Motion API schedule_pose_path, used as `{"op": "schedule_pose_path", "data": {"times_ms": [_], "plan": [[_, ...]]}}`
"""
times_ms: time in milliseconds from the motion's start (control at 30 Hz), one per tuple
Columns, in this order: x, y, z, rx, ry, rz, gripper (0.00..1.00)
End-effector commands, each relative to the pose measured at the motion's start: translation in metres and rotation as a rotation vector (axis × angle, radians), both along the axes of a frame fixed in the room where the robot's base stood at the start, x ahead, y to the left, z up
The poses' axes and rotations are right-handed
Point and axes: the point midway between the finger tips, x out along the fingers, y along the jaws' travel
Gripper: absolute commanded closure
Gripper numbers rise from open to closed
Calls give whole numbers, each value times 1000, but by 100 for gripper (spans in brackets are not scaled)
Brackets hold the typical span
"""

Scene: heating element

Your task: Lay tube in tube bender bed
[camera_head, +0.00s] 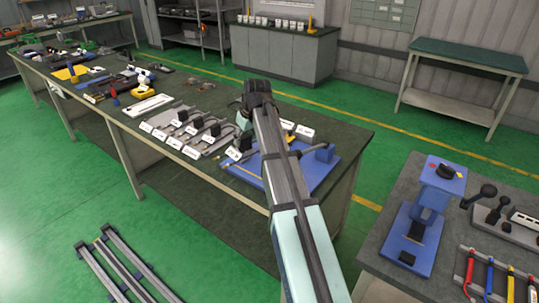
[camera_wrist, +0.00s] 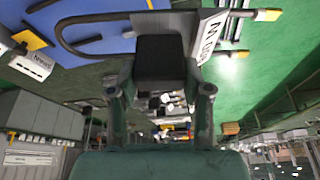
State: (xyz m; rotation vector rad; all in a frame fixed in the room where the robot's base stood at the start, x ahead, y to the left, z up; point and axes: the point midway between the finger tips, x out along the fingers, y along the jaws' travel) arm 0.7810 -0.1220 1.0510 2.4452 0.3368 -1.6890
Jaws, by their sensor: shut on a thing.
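A thin dark tube (camera_wrist: 88,19) with a rounded bend at the left runs across the top of the wrist view and passes behind my fingers. In the head view my gripper (camera_head: 243,122) is mostly hidden by my wrist, above the long bench. The tube bender (camera_head: 312,178) is a blue plate with a blue block and a dark handle, on the right end of that bench. Its blue surface also fills the top left of the wrist view (camera_wrist: 110,40). I cannot tell whether the tube touches the bed.
Labelled grey fixtures (camera_head: 190,130) stand on the bench left of the bender. A white tag (camera_wrist: 210,36) shows close to my fingers. A second bench at right holds a blue press (camera_head: 430,205) and several coloured-handled tools (camera_head: 490,275). Green floor separates the benches.

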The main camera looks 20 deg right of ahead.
Motion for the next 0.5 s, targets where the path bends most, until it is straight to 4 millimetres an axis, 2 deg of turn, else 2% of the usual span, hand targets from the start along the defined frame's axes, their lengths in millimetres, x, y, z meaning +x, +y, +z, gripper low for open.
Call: {"op": "schedule_pose_path", "data": {"times_ms": [33,200,333,500], "plan": [[27,-25,22,2,-4,25,96],[63,-82,59,6,-15,129,96],[77,-111,76,7,-25,181,96],[83,-125,80,7,-31,213,96]]}}
